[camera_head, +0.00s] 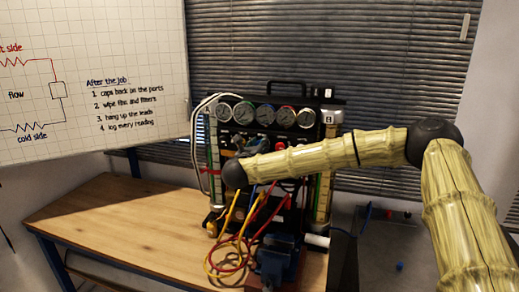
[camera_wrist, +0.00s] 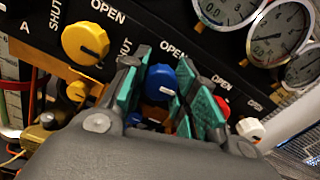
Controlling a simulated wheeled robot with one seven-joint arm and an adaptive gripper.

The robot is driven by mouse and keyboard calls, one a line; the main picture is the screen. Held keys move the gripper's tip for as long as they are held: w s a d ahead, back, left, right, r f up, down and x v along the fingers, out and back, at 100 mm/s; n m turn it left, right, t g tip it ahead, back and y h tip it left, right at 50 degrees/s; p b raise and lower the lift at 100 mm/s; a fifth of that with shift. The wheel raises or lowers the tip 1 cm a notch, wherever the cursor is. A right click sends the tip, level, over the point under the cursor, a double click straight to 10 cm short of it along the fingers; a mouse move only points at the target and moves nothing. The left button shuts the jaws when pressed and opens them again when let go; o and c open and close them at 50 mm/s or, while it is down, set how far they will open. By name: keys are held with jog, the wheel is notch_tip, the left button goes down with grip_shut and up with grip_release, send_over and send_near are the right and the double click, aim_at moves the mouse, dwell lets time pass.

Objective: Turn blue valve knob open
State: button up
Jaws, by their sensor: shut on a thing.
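The blue valve knob (camera_wrist: 160,82) sits between the teal finger pads of my gripper (camera_wrist: 163,70) in the wrist view. The pads press on its left and right sides, so my gripper is shut on it. The knob is still on the dark panel, below an OPEN label. A dark pointer mark shows on its face, but its exact angle is hard to read. In the head view, my arm reaches across to the gauge rig (camera_head: 262,116), and the knob there is too small and crowded to make out.
A yellow knob (camera_wrist: 85,42) is up and left of my gripper. A red knob (camera_wrist: 222,108) and a white knob (camera_wrist: 250,128) are to the right. Yellow and red hoses (camera_head: 232,245) hang before the rig. The wooden bench (camera_head: 120,215) is clear at left.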

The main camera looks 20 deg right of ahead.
jog(key=n+b, duration=0.3)
jog(key=shift+f, duration=0.15)
jog(key=n+b, duration=0.3)
jog(key=n, duration=0.1)
jog(key=shift+n, duration=0.4)
jog(key=n, duration=0.2)
jog(key=n+b, duration=0.1)
jog(key=n, duration=0.1)
jog(key=shift+r+n, duration=0.2)
jog(key=shift+n, duration=2.3)
jog(key=shift+f, duration=0.1)
jog(key=o, duration=1.1)
jog(key=shift+c, duration=0.2)
jog(key=v, duration=1.2)
